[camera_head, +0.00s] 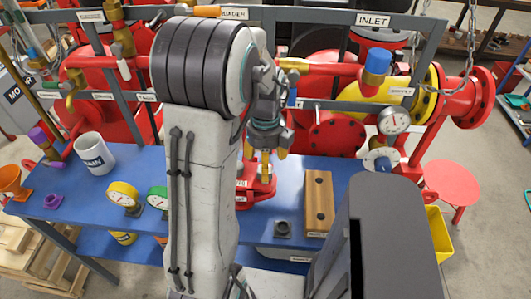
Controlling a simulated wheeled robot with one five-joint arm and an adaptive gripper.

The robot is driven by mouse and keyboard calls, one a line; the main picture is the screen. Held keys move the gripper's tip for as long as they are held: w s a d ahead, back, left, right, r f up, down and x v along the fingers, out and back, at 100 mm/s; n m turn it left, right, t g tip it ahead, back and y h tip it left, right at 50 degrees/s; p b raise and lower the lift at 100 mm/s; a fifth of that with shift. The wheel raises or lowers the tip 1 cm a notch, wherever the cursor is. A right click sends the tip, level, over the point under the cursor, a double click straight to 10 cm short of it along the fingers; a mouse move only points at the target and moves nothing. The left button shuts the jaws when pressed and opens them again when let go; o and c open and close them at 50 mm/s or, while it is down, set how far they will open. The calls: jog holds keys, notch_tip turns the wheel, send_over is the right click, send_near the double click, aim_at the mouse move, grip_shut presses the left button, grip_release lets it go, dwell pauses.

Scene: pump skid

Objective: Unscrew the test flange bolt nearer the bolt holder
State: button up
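The red test flange (262,190) stands on the blue bench, and my arm hides its left side. My gripper (267,165) points down right over the flange, with its yellow fingers at or just above the flange's top. No bolt can be made out; the fingers and arm cover that area. I cannot tell whether the fingers are apart or closed on a bolt. The wooden block that looks like the bolt holder (319,204) lies to the right of the flange. It shows two dark holes and no bolt standing in them.
A small dark square fitting (283,229) sits left of the wooden block. A mug (94,153), a yellow gauge (123,197) and a green gauge (157,197) are on the bench's left part. Red pump pipework and a grey frame (436,45) stand close behind my gripper.

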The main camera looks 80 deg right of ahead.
jog(key=shift+f, duration=1.8)
jog(key=shift+c, duration=0.5)
jog(key=c, duration=1.2)
jog(key=o, duration=0.6)
jog(key=c, duration=0.6)
